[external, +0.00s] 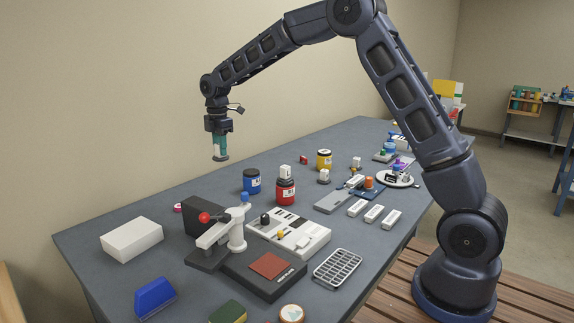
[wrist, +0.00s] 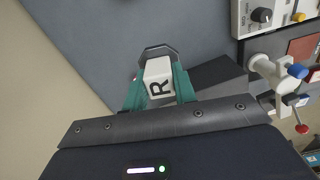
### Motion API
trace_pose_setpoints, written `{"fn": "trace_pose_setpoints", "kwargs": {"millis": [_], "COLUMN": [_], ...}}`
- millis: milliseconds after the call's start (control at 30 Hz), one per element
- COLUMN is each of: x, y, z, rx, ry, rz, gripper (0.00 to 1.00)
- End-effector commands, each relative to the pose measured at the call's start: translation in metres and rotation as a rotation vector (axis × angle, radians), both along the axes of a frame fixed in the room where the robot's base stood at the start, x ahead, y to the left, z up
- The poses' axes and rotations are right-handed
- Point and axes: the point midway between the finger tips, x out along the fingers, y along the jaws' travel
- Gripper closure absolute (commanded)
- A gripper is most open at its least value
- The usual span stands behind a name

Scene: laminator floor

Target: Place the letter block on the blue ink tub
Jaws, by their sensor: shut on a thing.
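My gripper (external: 220,154) is shut on the white letter block (wrist: 158,78), which shows a black R in the wrist view. A dark grey angular edge shows just beyond the block between the green fingers. In the external view the fingers mostly hide the block, and my gripper hangs in the air above the table's far left part. The blue ink tub (external: 251,181) stands upright on the table, lower and to the right of my gripper. It is apart from the block, and nothing shows on its dark lid. I cannot make it out in the wrist view.
A red tub (external: 285,193) with a white block on top stands right of the blue tub. A yellow tub (external: 324,159) stands behind. A lever press (external: 236,232) with a red knob and a white box (external: 131,239) are in front. Table left of the blue tub is fairly clear.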

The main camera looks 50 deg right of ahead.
Motion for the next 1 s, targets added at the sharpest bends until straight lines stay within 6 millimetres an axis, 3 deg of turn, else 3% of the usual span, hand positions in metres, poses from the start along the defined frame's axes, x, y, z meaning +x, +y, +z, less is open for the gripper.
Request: {"fn": "trace_pose_setpoints", "kwargs": {"millis": [167, 500, 700, 867, 1000], "x": [0.006, 0.02, 0.02, 0.02, 0.019], "y": [-0.022, -0.119, -0.153, -0.16, -0.16], "z": [0.019, 0.076, 0.095, 0.089, 0.062], "rx": [0.0, 0.001, 0.0, 0.0, 0.0], "ry": [-0.003, -0.004, -0.001, 0.001, 0.003], "rz": [0.01, 0.081, 0.109, 0.116, 0.117], "gripper": [1.0, 1.0, 1.0, 1.0, 1.0]}}
